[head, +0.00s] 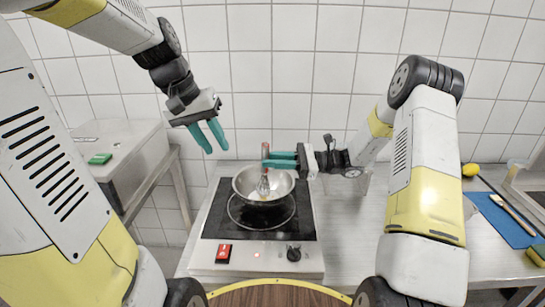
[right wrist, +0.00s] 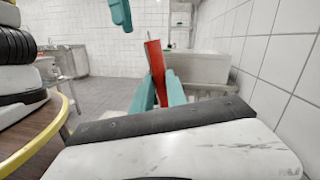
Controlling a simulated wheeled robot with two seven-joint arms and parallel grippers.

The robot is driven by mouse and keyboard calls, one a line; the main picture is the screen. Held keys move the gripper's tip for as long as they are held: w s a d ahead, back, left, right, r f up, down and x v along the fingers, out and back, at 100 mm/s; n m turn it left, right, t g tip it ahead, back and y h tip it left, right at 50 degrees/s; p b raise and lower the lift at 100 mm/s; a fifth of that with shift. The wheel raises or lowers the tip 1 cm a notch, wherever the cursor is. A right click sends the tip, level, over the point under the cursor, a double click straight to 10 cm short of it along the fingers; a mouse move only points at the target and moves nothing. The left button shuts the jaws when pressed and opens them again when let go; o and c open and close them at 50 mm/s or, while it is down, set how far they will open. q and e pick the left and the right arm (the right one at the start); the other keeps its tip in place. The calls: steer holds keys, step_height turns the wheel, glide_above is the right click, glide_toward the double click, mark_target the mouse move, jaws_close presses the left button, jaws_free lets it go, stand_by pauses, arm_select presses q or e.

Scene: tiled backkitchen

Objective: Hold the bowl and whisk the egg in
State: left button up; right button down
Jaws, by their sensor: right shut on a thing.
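A steel bowl (head: 242,186) sits on the black hob (head: 222,222) in the head view. A little yellow, perhaps the egg, shows at its bottom behind the wires. My right gripper (head: 268,161) is shut on the red handle of the whisk (head: 263,186), above the bowl. The whisk is roughly upright with its wire end inside the bowl; whether it touches the bottom I cannot tell. The right wrist view shows the red handle (right wrist: 155,60) between the teal fingers. My left gripper (head: 209,137) is open and empty, above and left of the bowl, not touching it.
The hob has a red switch (head: 223,253) and a black knob (head: 294,254) in front. On the right counter are a yellow lemon (head: 470,170), a blue board (head: 500,221) and a sponge (head: 537,253). A green block (head: 100,158) lies on the left surface.

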arm_select(q)
steer(key=w+a+f+g+h, duration=0.1)
steer(key=w+a+f+g, duration=0.1)
steer(key=w+f, duration=0.4)
steer(key=h, duration=0.1)
glide_toward(237, 186)
steer(key=shift+g, duration=0.4)
steer(key=shift+w+x, duration=0.2)
steer(key=shift+x, duration=0.9)
steer(key=shift+w+x, duration=0.2)
steer(key=shift+x, duration=0.9)
steer(key=shift+w+x, duration=0.2)
steer(key=shift+x, duration=0.9)
steer(key=shift+a+f, duration=0.1)
steer(key=shift+a, duration=0.1)
jaws_close()
